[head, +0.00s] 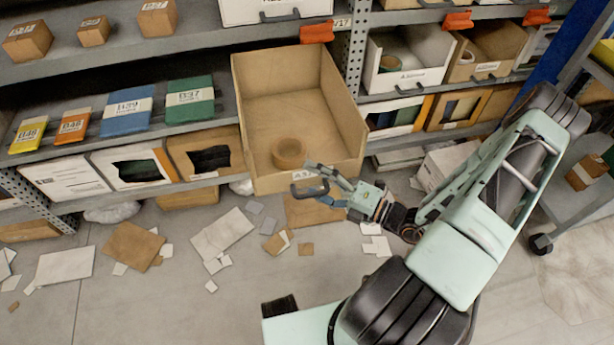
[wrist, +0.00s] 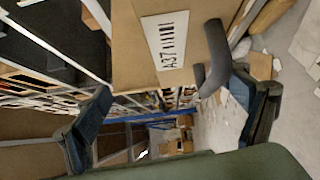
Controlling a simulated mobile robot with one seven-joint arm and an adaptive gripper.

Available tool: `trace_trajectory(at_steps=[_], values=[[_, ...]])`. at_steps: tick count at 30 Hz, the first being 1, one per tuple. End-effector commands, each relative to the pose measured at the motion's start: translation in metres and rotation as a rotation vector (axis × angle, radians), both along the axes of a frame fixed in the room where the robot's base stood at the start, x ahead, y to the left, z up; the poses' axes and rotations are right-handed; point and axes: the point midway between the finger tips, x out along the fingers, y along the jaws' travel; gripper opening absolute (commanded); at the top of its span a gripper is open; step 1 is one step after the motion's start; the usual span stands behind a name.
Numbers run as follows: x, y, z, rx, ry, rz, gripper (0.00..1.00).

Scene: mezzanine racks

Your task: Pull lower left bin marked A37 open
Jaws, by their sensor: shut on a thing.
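The tan bin (head: 345,130) projects well out from the rack and hangs over the floor, its open top showing. A brown tape roll (head: 288,153) lies inside it. Its white label (wrist: 168,40) reads A37 in the wrist view; in the head view it is partly hidden. The dark handle (head: 308,189) is on the bin's front, and it also shows in the wrist view (wrist: 214,60). My gripper (head: 322,182) is at this front handle, shut on it. The exact finger contact is hard to see. In the wrist view the fingers look spread to either side.
Neighbouring shelf bins (head: 205,152) and flat coloured packs (head: 127,108) stand left of the bin. More bins (head: 405,60) stand on the right. Cardboard scraps (head: 135,246) litter the floor. A wheeled cart (head: 575,190) stands at the right edge.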

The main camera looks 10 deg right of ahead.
Motion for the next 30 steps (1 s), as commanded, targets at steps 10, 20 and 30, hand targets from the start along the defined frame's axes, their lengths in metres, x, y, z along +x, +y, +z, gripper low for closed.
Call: trace_trajectory(at_steps=[10, 20, 30], values=[[-0.019, -0.02, 0.011, 0.019, -0.023, -0.004, 0.68], [-0.035, -0.036, 0.008, 0.019, -0.023, -0.005, 0.62], [-0.051, -0.052, 0.0, 0.018, -0.017, -0.004, 0.29]])
